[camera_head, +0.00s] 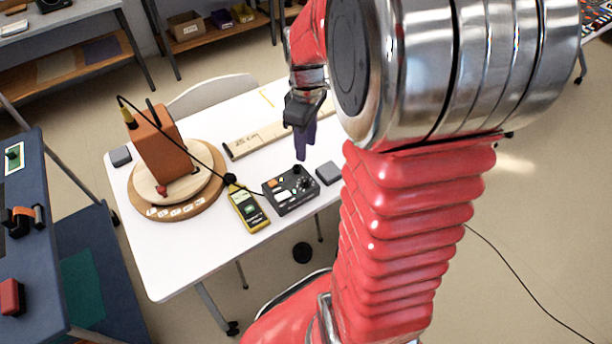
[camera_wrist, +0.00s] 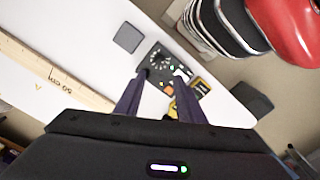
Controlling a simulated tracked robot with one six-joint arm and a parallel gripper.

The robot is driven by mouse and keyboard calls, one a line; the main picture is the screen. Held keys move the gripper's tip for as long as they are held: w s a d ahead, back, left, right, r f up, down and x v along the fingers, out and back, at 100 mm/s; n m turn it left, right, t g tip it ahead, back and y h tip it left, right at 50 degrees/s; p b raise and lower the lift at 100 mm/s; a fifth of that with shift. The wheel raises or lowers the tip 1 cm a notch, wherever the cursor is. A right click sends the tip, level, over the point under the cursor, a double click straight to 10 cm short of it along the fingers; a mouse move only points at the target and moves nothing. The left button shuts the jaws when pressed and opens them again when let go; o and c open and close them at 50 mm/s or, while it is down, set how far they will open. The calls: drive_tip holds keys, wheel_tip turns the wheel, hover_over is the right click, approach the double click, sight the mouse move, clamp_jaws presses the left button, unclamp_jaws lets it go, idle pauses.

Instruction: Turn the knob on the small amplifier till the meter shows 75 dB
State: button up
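The small amplifier (camera_head: 283,200) is a dark box with a knob, buttons and coloured labels on top, lying on the white table. It also shows in the wrist view (camera_wrist: 153,82), beyond my fingertips. Its dark knob (camera_head: 297,170) is near the back edge in the head view. The yellow sound meter (camera_head: 247,209) lies left of the amplifier; its green display is too small to read. My gripper (camera_head: 302,155) points down, above and just behind the amplifier. In the wrist view its two dark purple fingers (camera_wrist: 161,76) are apart with nothing held between them.
Grey blocks (camera_head: 328,173) (camera_head: 120,156) lie on the white table (camera_head: 165,255). A wooden ruler (camera_head: 255,139) lies behind the amplifier.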

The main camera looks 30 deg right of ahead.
sight(306, 180)
wheel_tip(306, 180, down, 14)
drive_tip(key=shift+r, duration=0.2)
idle(0.4)
clamp_jaws()
idle(0.5)
